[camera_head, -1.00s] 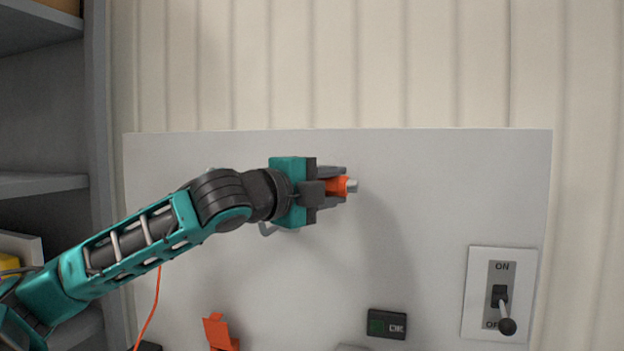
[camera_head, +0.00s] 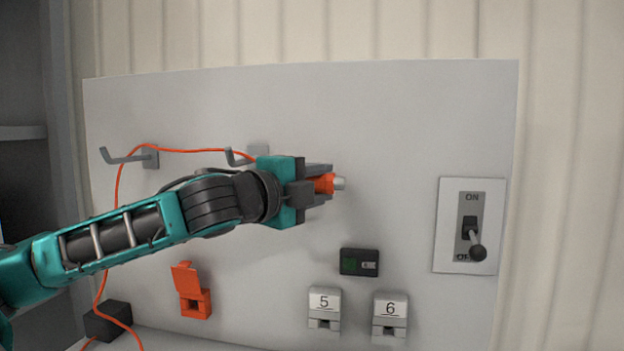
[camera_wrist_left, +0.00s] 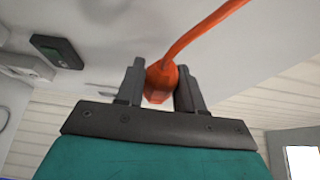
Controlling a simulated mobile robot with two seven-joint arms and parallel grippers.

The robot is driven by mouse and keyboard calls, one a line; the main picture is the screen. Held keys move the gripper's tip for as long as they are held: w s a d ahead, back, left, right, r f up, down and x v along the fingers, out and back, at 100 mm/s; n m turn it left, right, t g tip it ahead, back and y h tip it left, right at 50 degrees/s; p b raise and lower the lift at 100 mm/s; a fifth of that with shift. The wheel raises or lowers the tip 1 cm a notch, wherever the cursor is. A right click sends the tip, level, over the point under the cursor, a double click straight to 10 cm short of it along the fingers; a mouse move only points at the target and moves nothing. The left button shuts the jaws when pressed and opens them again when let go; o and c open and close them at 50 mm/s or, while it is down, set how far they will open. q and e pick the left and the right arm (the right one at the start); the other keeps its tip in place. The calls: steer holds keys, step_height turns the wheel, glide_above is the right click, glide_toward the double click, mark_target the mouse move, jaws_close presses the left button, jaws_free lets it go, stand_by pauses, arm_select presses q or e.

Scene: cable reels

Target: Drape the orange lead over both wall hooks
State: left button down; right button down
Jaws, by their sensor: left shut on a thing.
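My left gripper (camera_head: 318,183) is shut on the orange plug (camera_head: 325,184) at the end of the lead, in front of the grey panel. In the left wrist view the plug (camera_wrist_left: 160,82) sits between the two fingers, with the lead leading up and right. The orange lead (camera_head: 200,151) runs from the black box at lower left up past the left wall hook (camera_head: 125,158), then across to the right wall hook (camera_head: 240,158). It appears to rest on both hooks; exact contact is hard to tell. Behind my gripper the lead is hidden. My right gripper is not in view.
The grey panel (camera_head: 400,120) carries an ON/OFF lever switch (camera_head: 472,228) at right and a small dark display (camera_head: 359,262). Sockets 5 (camera_head: 324,311) and 6 (camera_head: 390,318), an open orange socket (camera_head: 191,290) and a black box (camera_head: 108,321) are low down. The upper panel is clear.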

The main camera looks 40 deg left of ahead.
arm_select(q)
steer(key=shift+f, duration=0.65)
steer(key=f+b, duration=0.1)
steer(key=f, duration=0.1)
steer(key=a+f+b, duration=0.1)
steer(key=f, duration=0.2)
steer(key=s+f+b, duration=0.1)
steer(key=f, duration=0.2)
steer(key=shift+a+b, duration=0.3)
steer(key=shift+a, duration=0.05)
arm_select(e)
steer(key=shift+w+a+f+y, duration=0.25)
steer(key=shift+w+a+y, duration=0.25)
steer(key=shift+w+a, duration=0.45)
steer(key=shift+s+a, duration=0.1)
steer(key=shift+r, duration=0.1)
arm_select(q)
steer(key=c, duration=0.9)
jaws_free()
steer(key=shift+o, duration=1.4)
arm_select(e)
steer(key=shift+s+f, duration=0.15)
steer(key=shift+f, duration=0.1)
arm_select(q)
steer(key=shift+o, duration=0.3)
